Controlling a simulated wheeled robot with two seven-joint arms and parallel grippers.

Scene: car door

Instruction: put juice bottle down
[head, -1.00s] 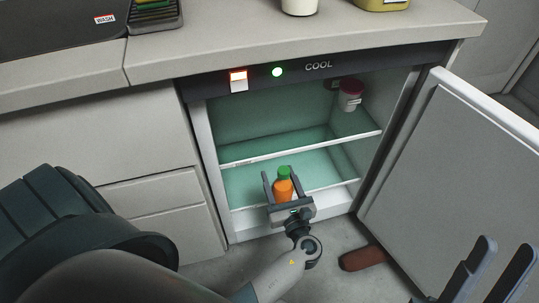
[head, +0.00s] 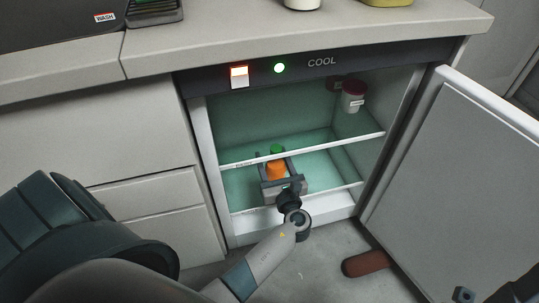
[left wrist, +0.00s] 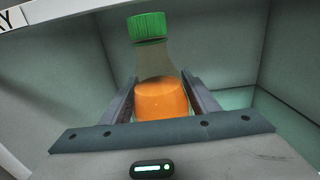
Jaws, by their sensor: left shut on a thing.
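The juice bottle has an orange body (head: 276,170) and a green cap (head: 277,150). In the left wrist view the bottle (left wrist: 160,98) stands roughly upright between the two fingers, its clear neck and green cap above them. My left gripper (head: 277,168) is shut on it, inside the lower part of the open cooler (head: 225,190). The cap overlaps the middle shelf's front edge in the head view. Whether the bottle's base touches the cooler floor is hidden by the gripper. My right gripper (head: 490,293) shows only its fingertips at the bottom right, spread apart.
The middle shelf (head: 300,150) crosses the cooler above my gripper. A white jar with a dark red lid (head: 353,97) sits at the upper right inside. The cooler door (head: 450,180) stands open at right. A lit switch (head: 239,77) and green light (head: 280,68) are on the panel.

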